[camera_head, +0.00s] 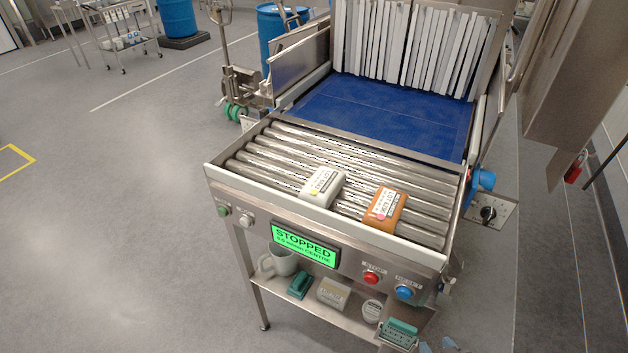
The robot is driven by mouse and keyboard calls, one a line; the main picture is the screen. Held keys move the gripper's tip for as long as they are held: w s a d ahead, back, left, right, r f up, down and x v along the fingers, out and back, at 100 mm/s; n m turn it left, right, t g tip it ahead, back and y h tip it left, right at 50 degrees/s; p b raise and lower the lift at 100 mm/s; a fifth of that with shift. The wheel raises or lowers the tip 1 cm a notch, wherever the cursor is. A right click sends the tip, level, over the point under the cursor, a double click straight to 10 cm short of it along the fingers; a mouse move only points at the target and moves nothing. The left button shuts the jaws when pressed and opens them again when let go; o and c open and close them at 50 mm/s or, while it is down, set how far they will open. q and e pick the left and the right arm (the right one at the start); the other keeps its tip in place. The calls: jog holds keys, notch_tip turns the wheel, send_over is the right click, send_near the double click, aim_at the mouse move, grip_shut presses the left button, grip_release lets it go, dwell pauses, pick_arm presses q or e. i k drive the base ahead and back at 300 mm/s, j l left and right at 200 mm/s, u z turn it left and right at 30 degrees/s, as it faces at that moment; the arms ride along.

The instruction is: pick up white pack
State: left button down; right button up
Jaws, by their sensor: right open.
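The white pack (322,187) lies on the roller conveyor (290,150), near its front edge and left of an orange pack. It has a printed label on top, and nothing touches it from above. My right gripper (437,346) shows only as two blue-grey fingertips at the bottom edge, right of centre. They are apart with nothing seen between them, low and well in front of the conveyor. My left gripper is not in view.
The orange pack (384,209) lies close to the right of the white one. A green "STOPPED" display (304,246), a red button (371,277) and a blue button (404,292) are on the front panel. A lower shelf (345,312) holds a mug (279,262) and small items. Strip curtains (410,45) hang behind.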

aim_at(322, 188)
jog(key=i+j+z, duration=0.3)
jog(key=j, duration=0.7)
jog(key=j+z, duration=0.35)
jog(key=j, duration=0.65)
